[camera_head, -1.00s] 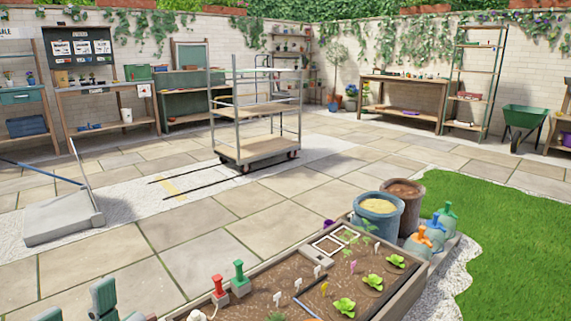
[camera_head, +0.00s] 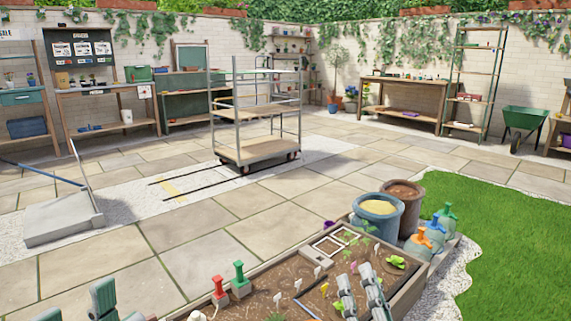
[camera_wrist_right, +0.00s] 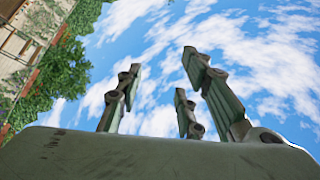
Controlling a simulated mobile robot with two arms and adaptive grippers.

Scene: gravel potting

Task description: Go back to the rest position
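My right gripper (camera_head: 354,278) comes up from the bottom edge in the head view, its grey fingers in front of the right part of the planter bed (camera_head: 258,272). In the right wrist view its fingers (camera_wrist_right: 160,75) point up against the sky. They stand well apart with nothing between them, so it is open and empty. The fingers hide some of the seedlings and soil behind them.
A blue pot (camera_head: 379,217) and a brown pot (camera_head: 408,205) stand behind the bed, beside several colored-top bottles (camera_head: 435,232). A red-handled tool (camera_head: 219,292) and a green-handled tool (camera_head: 240,280) are at its left edge. A cart (camera_head: 255,148) stands on open paving.

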